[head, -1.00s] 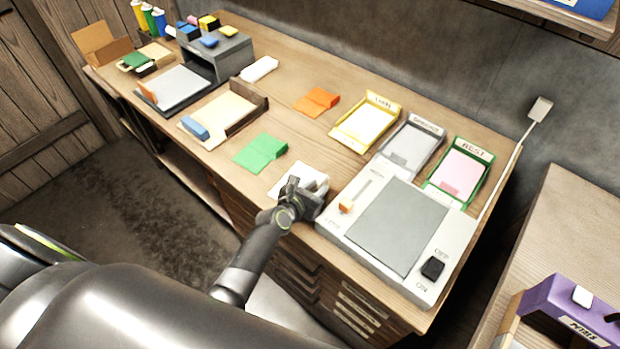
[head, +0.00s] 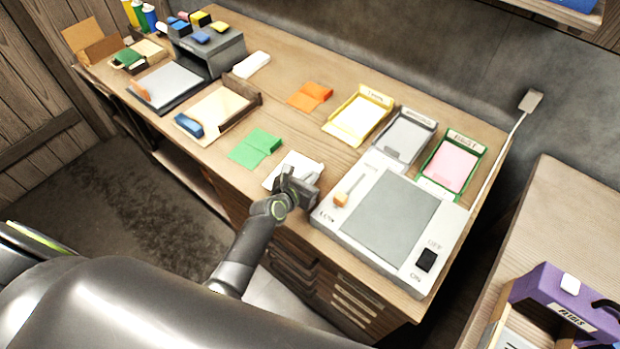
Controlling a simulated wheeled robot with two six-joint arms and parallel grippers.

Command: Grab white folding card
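The white folding card (head: 290,166) lies on the wooden desk near its front edge, between a green folded card and the grey heated plate device. My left gripper (head: 290,181) is at the card's near side and covers part of it. The fingertips are small and partly hidden by the gripper body, so I cannot tell whether they are closed on the card. My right gripper is not in view.
A green card (head: 256,147) lies left of the white card and an orange card (head: 310,96) behind. The plate device (head: 335,213) stands close on the right. Yellow (head: 335,134), grey (head: 381,152) and green (head: 428,181) trays stand behind it.

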